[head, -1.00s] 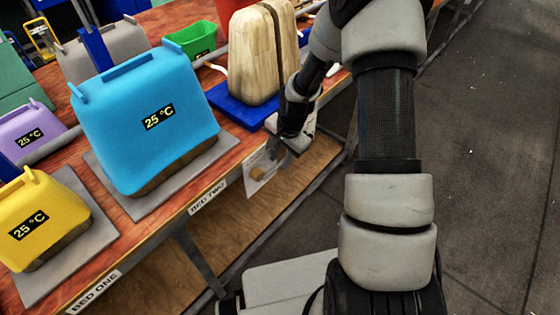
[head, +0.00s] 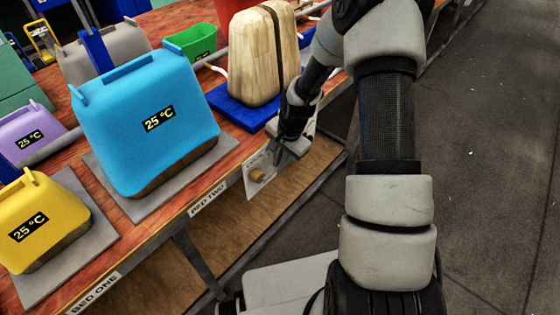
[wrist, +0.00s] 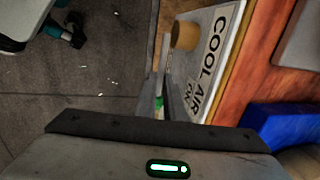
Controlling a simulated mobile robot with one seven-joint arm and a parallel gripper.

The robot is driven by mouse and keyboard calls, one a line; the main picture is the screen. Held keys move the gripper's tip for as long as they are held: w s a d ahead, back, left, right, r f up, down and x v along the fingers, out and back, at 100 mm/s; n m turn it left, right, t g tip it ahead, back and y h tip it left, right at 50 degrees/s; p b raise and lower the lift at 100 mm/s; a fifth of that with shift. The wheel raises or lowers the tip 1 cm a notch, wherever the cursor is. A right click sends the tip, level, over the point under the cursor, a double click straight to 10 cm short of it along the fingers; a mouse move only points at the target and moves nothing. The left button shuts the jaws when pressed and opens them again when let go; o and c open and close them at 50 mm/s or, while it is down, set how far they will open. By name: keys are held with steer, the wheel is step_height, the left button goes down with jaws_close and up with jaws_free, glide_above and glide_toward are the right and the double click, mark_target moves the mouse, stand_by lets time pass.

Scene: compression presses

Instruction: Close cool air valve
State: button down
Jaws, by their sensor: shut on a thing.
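The cool air valve's pale plate (head: 252,188) is on the front edge of the bench, with a brass knob (head: 257,175) on it. In the wrist view the plate (wrist: 228,20) reads "COOL AIR ON", and the round knob (wrist: 185,36) stands out from it. My gripper (head: 277,155) is at the plate, just right of the knob in the head view. In the wrist view its fingers (wrist: 165,72) are close together beside the plate, shut on the valve handle, which is mostly hidden between them. I cannot tell the handle's exact angle.
Blue (head: 148,110) and yellow (head: 40,220) presses reading 25 °C stand on the wooden bench. A lower shelf (head: 225,235) lies underneath. Floor to the right is clear.

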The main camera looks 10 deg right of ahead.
steer(key=shift+w+d+f+g+y+p, duration=0.25)
steer(key=shift+f+g+y, duration=0.2)
steer(key=shift+y, duration=0.25)
steer(key=shift+f+g+y+b, duration=0.3)
steer(key=shift+f+g+y, duration=0.25)
steer(key=shift+f+y, duration=0.35)
steer(key=shift+f+m+g+y+b, duration=0.3)
steer(key=shift+f+g+y+b, duration=0.3)
steer(key=shift+f+y+b, duration=0.15)
steer(key=shift+s+f+g+y+b, duration=0.1)
steer(key=shift+f+g+y+b, duration=0.15)
steer(key=shift+g+y+b, duration=0.25)
steer(key=shift+a, duration=0.1)
steer(key=c, duration=1.8)
jaws_free()
steer(key=shift+c, duration=0.2)
